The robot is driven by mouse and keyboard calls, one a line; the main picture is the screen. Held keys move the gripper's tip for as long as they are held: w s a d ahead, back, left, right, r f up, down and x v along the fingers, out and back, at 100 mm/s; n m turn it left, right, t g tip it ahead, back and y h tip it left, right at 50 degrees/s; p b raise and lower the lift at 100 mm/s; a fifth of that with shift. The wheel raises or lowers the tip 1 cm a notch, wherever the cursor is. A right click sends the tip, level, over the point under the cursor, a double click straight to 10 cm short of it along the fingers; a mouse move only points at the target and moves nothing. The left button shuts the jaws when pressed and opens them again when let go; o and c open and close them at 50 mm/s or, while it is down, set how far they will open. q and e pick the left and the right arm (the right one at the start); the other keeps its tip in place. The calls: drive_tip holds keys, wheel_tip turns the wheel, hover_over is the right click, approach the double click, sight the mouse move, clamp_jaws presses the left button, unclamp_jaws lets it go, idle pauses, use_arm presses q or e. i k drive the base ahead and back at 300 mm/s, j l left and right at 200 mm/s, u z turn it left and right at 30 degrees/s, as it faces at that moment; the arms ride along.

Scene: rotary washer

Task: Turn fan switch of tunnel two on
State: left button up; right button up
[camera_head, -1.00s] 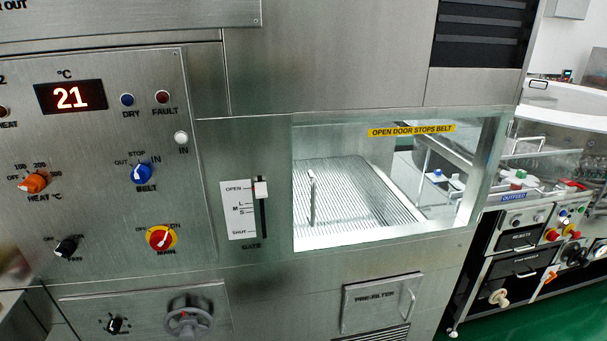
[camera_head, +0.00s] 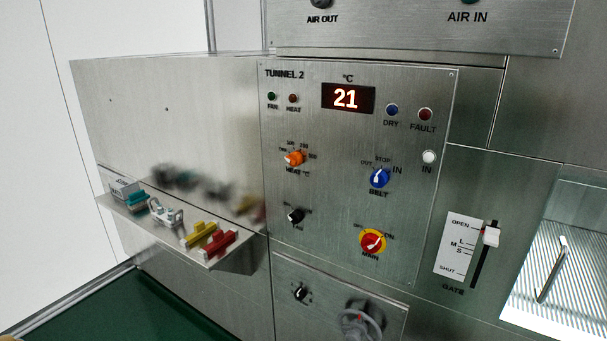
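The tunnel two panel (camera_head: 340,215) is a steel plate marked "TUNNEL 2" in the middle of the head view. Its fan switch (camera_head: 296,216) is a small black knob at the panel's lower left, below the orange heat knob (camera_head: 294,158). The lettering around the fan switch is too small to read. The fan lamp (camera_head: 271,97) at the upper left is dark green and looks unlit. The red and yellow main switch (camera_head: 373,241) is to the right of the fan switch. Neither of my grippers is in view.
A blue belt knob (camera_head: 380,178) and a gate slider (camera_head: 491,237) are to the right. A shelf (camera_head: 243,246) with coloured fittings juts out left of the panel. Below are another black knob (camera_head: 300,293) and a grey handwheel (camera_head: 360,324). Green floor (camera_head: 140,310) shows at lower left.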

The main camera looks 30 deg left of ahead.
sight(295, 218)
drive_tip(key=u, duration=0.9)
